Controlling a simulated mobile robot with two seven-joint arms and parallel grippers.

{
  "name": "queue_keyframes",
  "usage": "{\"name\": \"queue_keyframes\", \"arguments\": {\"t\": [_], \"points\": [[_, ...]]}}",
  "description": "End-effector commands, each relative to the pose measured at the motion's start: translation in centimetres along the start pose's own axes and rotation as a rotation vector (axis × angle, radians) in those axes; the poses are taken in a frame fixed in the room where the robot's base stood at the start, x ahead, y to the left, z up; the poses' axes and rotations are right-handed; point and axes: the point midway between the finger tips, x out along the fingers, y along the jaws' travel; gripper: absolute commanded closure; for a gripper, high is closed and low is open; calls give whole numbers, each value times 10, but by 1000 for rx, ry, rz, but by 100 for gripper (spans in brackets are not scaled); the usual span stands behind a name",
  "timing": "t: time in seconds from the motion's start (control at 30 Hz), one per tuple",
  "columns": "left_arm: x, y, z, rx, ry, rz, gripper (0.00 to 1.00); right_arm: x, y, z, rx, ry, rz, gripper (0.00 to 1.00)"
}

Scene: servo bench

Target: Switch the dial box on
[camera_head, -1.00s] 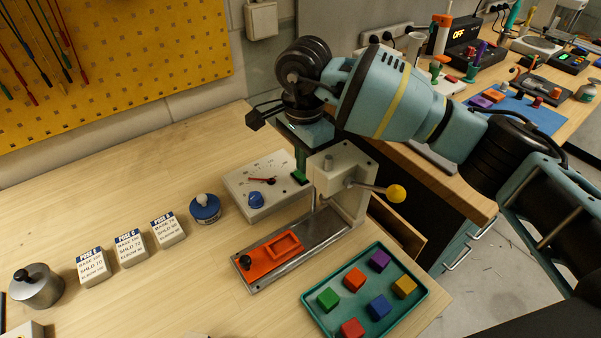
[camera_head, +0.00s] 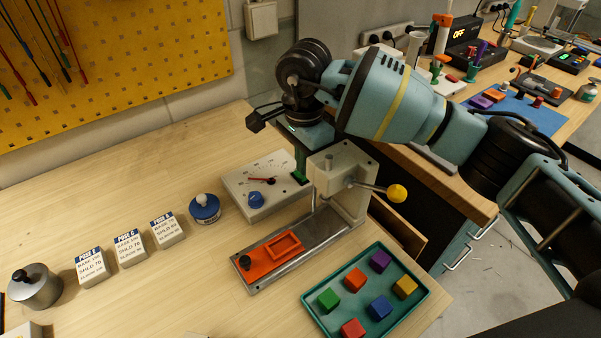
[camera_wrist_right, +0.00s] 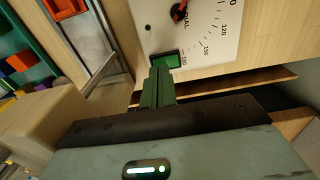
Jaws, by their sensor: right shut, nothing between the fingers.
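The dial box (camera_head: 235,183) is a cream box on the bench with a printed scale, a red needle and a blue knob (camera_head: 256,201). In the right wrist view the dial box (camera_wrist_right: 205,52) shows a green switch (camera_wrist_right: 170,58) in a dark frame at its near edge. My right gripper (camera_head: 301,179) points down at that corner of the box, its green fingers shut and empty. In the right wrist view my right gripper (camera_wrist_right: 160,68) has its tips at the switch's edge and hides part of it. I cannot tell whether they touch it. My left gripper is out of view.
A grey press (camera_head: 343,175) with a yellow-ended lever (camera_head: 397,193) stands close beside the box. In front are its orange fixture (camera_head: 268,258) and a green tray (camera_head: 420,312) of coloured cubes. The back left bench is clear.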

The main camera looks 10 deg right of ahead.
Motion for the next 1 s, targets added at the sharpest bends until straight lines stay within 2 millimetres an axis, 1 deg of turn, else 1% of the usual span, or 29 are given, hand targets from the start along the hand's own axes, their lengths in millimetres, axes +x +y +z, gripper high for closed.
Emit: {"name": "queue_keyframes", "arguments": {"t": [0.4,0.67,1.0], "points": [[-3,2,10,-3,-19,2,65,6,0,0,0,0,1,100],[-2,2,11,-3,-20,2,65,9,0,0,0,0,1,100],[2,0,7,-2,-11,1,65,14,0,0,0,0,1,100]]}}
